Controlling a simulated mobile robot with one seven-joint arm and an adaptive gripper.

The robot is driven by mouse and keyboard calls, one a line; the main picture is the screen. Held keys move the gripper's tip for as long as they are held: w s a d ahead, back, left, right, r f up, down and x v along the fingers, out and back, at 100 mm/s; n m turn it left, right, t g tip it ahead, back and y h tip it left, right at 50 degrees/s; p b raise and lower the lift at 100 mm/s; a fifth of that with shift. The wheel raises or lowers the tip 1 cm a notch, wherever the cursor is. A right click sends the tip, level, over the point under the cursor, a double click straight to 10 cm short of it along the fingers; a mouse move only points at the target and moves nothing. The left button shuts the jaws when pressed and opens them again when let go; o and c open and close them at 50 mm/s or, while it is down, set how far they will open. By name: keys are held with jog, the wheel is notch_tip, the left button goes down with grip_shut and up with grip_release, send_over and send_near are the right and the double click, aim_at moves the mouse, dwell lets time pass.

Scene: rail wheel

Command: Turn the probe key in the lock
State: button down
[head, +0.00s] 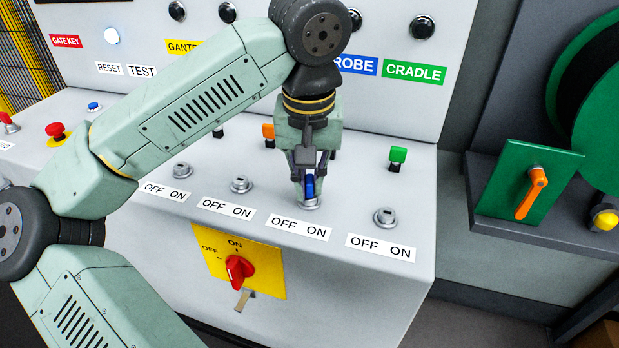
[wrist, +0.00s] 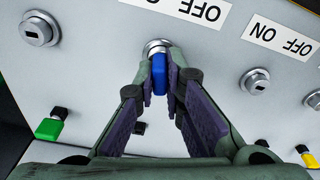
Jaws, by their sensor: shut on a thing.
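The blue probe key (head: 309,187) stands in a round metal lock (head: 311,204) on the sloping console, above an OFF ON label (head: 299,227). My gripper (head: 309,180) points down and is shut on the key's blue head. In the wrist view the blue key (wrist: 159,75) is between my two fingertips (wrist: 162,65), at the lock's metal collar (wrist: 157,46). The blue PROBE label (head: 356,66) on the upright panel is partly hidden by my arm. The key's exact turn angle is hard to tell.
Empty locks sit on both sides, one at right (head: 385,217) and one at left (head: 241,184). A green key (head: 397,155) and an orange key (head: 268,131) stand behind. A red rotary switch (head: 238,269) is on the console front. An orange handle (head: 531,192) is at right.

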jog(key=shift+m, duration=1.1)
jog(key=c, duration=2.1)
grip_release()
jog(key=shift+m, duration=0.5)
jog(key=shift+c, duration=0.2)
jog(key=o, duration=0.5)
jog(key=shift+o, duration=0.2)
jog(key=shift+r, duration=0.1)
notch_tip(320, 180, up, 12)
jog(key=s, duration=0.1)
jog(key=shift+s+a, duration=0.2)
jog(key=shift+a, duration=0.05)
